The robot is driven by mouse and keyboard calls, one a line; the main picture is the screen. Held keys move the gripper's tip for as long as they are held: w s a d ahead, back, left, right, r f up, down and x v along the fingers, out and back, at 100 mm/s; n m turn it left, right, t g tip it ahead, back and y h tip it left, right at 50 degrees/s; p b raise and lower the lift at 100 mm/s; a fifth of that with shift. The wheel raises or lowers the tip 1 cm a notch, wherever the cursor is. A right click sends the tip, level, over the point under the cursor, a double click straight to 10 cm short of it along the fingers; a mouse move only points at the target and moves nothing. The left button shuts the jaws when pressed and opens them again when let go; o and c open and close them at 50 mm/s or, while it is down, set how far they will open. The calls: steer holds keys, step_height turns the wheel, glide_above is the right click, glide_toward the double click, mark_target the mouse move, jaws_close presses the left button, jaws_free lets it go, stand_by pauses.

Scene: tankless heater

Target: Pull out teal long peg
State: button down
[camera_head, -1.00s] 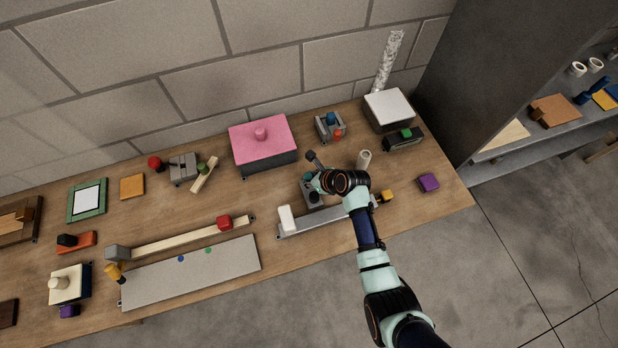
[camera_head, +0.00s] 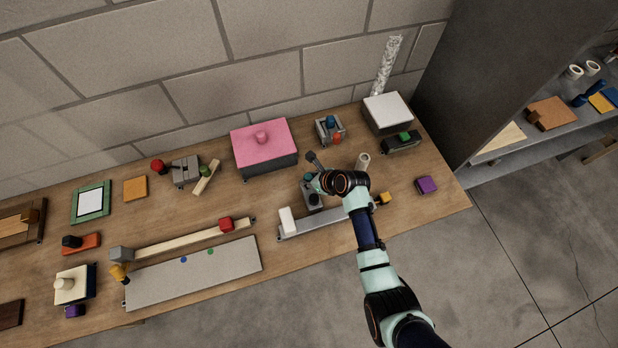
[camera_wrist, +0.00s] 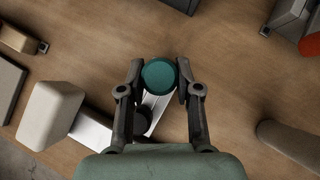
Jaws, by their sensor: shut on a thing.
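The teal peg (camera_wrist: 158,73) shows its round top in the wrist view, between the two dark fingertips of my gripper (camera_wrist: 159,82). The fingers are shut on it from both sides. A pale grey fixture (camera_wrist: 158,103) lies beneath the peg, with a dark round knob (camera_wrist: 141,121) beside it. In the head view my gripper (camera_head: 317,182) is over the grey fixture (camera_head: 312,198), and a small part of the teal peg (camera_head: 309,177) shows there. The peg's lower length is hidden, so I cannot tell how deep it sits.
A white block (camera_head: 287,220) on a grey rail (camera_head: 325,222) stands just in front. A beige cylinder (camera_head: 362,160) stands close on the right. A pink-lidded box (camera_head: 263,140) and a grey holder with blue and red pieces (camera_head: 329,130) are behind.

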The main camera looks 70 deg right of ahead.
steer(key=shift+r, duration=0.15)
steer(key=shift+r+p, duration=3)
steer(key=shift+p, duration=0.75)
